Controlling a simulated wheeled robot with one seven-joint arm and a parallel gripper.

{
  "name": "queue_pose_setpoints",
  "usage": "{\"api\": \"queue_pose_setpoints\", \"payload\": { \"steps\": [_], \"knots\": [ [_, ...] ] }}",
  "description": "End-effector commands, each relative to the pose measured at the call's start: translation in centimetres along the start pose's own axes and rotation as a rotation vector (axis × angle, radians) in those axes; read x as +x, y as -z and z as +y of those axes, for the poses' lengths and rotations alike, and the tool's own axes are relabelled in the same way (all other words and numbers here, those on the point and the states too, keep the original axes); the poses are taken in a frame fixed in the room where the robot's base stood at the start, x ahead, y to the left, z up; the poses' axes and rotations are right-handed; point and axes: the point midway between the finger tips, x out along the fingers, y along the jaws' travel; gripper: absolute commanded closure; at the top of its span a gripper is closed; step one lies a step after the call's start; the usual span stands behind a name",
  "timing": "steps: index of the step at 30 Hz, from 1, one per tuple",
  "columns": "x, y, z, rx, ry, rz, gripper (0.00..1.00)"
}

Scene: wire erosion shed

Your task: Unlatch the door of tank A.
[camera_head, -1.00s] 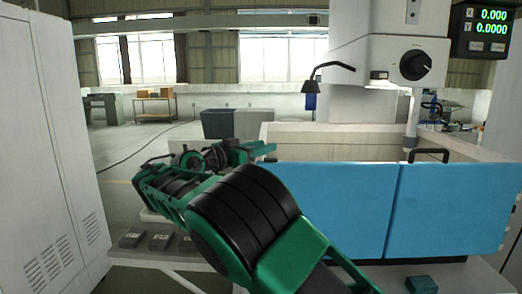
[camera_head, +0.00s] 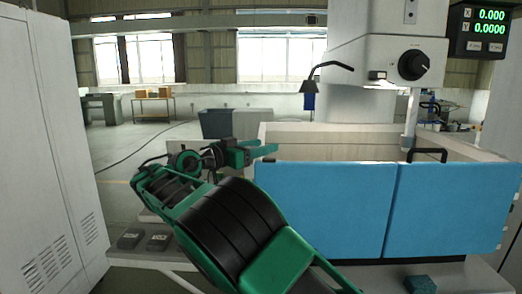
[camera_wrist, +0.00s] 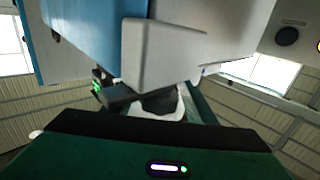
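The tank has a blue front made of two panels, a left panel (camera_head: 325,210) and a right panel (camera_head: 450,210). A black handle (camera_head: 428,152) stands above the top edge near their seam. I see no letter marking tank A. My gripper (camera_head: 266,152) is at the upper left corner of the left panel, its green end pointing right. In the wrist view a blue panel (camera_wrist: 90,30) fills the upper left, and a pale grey block (camera_wrist: 160,52) sits close in front of my gripper. The fingertips are mostly hidden, so neither their opening nor contact with the block is clear.
A white cabinet (camera_head: 45,150) stands at the left. Small dark blocks (camera_head: 130,239) lie on the pale bench left of my arm. The machine head with a black knob (camera_head: 413,65) hangs above the tank.

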Motion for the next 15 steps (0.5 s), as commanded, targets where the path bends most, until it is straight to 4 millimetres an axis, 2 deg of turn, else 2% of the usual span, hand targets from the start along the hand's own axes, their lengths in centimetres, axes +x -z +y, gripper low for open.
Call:
{"api": "queue_pose_setpoints", "payload": {
  "steps": [4, 8, 15],
  "knots": [
    [-0.3, -0.1, 0.0, -0.001, 0.000, -0.001, 0.49],
    [-1.6, -0.1, -0.1, -0.001, 0.002, 0.001, 0.49],
    [-6.1, -0.1, -0.1, -0.001, 0.003, 0.002, 0.49]
  ]
}}
